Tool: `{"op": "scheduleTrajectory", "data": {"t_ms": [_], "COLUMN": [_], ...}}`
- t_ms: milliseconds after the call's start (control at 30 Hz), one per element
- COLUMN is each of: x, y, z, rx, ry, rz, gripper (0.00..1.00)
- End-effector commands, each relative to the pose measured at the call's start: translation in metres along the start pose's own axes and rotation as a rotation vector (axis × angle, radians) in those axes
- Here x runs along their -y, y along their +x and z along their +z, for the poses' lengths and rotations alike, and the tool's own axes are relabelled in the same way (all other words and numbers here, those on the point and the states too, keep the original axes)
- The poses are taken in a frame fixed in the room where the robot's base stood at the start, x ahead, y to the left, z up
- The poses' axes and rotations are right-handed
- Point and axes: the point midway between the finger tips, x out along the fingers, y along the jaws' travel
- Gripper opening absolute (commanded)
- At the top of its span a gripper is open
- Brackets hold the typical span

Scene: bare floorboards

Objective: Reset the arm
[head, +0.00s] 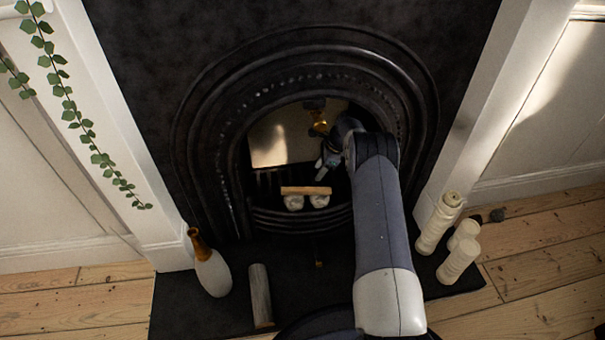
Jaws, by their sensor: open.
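My arm reaches forward from the bottom right of the head view into the opening of a black fireplace. My gripper (326,166) is at the arm's far end, inside the opening. It is small and dark in this view, and it is open. It hangs above a light wooden piece (306,190) that lies across two pale lumps (293,202). I see nothing held between the fingers. A gold-coloured object (320,122) is behind the gripper, partly hidden near my wrist.
The black arched surround (215,150) encloses my gripper. A vine (75,105) hangs at left. Floorboards (545,265) at right are mostly clear.

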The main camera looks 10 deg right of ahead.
Motion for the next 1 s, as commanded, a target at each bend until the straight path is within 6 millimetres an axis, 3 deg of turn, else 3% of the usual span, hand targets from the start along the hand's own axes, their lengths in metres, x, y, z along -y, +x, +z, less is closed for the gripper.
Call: {"op": "scheduleTrajectory", "data": {"t_ms": [167,500,700,1000], "x": [0.000,-0.001,0.000,0.000], "y": [0.018,0.082,0.108,0.099], "z": [-0.001,-0.001,-0.001,0.004], "rx": [0.000,0.000,0.000,0.000], "ry": [0.000,-0.001,0.000,0.000], "rz": [0.002,0.002,0.001,0.000], "gripper": [0.46,0.46,0.46,0.46]}}
